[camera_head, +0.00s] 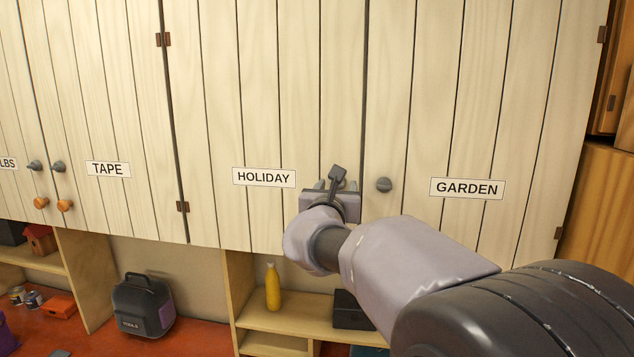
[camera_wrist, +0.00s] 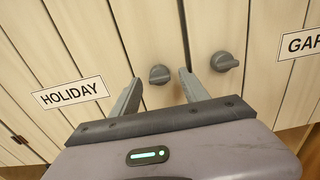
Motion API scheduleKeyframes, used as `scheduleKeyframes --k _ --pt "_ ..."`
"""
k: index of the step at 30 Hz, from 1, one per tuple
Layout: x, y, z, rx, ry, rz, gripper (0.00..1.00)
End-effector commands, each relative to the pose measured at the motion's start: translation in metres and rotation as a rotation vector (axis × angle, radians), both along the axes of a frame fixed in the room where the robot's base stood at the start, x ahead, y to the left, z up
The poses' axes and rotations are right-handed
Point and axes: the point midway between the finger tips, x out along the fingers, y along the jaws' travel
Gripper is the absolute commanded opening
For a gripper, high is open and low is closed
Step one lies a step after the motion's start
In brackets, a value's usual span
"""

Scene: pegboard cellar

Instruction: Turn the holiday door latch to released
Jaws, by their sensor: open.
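The holiday door (camera_head: 258,110) is a pale plank cupboard door, closed, with a HOLIDAY label (camera_head: 263,177). Its latch (camera_wrist: 160,74) is a small grey round knob with a raised grip bar, near the door's right edge. The bar looks roughly level in the wrist view. My gripper (camera_head: 330,185) is in front of this spot and hides the latch in the head view. In the wrist view my gripper (camera_wrist: 161,78) is open, one finger on each side of the latch. A gap shows beside the knob; contact cannot be made out.
A similar grey knob (camera_head: 384,184) sits close to the right on the door labelled GARDEN (camera_head: 466,188); it also shows in the wrist view (camera_wrist: 223,62). The TAPE door (camera_head: 108,169) is at left. Below are a shelf with a yellow bottle (camera_head: 273,287) and a dark bag (camera_head: 143,305).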

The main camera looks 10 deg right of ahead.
Motion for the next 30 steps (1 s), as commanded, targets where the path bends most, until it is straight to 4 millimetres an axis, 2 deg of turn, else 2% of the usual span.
scheduleKeyframes --k 8,11,16,17,25,30 --pt "0.0031 -0.0008 -0.0001 0.0 -0.001 0.001 0.53" --pt "0.003 -0.0008 -0.0002 0.001 0.0 0.0 0.37" --pt "0.0029 -0.0008 -0.0002 0.0 0.0 0.0 0.04" --pt "0.0029 -0.0008 -0.0002 0.0 0.0 0.0 0.0" --pt "0.0028 -0.0007 -0.0019 0.022 -0.008 0.0 0.0" --pt "0.0028 -0.0008 -0.0046 0.094 -0.033 0.0 0.0"
